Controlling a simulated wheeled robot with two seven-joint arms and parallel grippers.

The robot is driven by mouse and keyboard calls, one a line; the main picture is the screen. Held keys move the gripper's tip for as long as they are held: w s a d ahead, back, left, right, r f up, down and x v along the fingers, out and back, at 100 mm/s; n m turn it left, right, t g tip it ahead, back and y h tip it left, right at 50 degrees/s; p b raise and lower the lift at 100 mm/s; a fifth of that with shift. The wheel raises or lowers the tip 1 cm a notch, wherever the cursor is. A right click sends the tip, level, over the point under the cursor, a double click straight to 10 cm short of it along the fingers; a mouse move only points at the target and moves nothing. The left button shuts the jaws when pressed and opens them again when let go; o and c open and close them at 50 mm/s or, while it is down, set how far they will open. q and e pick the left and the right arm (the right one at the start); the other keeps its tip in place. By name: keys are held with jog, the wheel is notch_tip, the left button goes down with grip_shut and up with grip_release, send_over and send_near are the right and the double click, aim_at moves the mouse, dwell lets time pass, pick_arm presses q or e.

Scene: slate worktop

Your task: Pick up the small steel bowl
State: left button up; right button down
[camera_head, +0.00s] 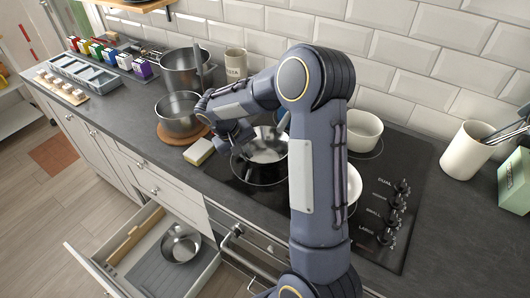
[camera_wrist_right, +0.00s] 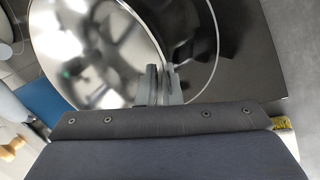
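In the right wrist view the bowl (camera_wrist_right: 95,50) fills the upper left. My right gripper (camera_head: 240,142) is at its left edge in the head view. In the right wrist view the fingers (camera_wrist_right: 161,85) are close together, one on each side of the rim, and look shut on it. My right arm covers part of the cooktop. My left gripper is not in view.
A larger steel bowl (camera_head: 178,118) sits on a round wooden board, beside a steel pot (camera_head: 184,66). A sponge (camera_head: 199,151) lies left of the cooktop. A white pot (camera_head: 362,130) stands right of my arm. Another steel vessel (camera_head: 181,245) is in the open drawer (camera_head: 130,262).

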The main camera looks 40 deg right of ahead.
dwell(0.4)
jog(key=shift+r, duration=0.45)
jog(key=b+v, duration=0.1)
jog(key=v, duration=0.1)
jog(key=shift+w+a+r, duration=0.1)
jog(key=shift+a+r, duration=0.15)
jog(key=shift+r, duration=0.05)
jog(key=w+a+b, duration=0.3)
jog(key=w+a, duration=0.1)
jog(key=a, duration=1.2)
jog(key=shift+a, duration=0.15)
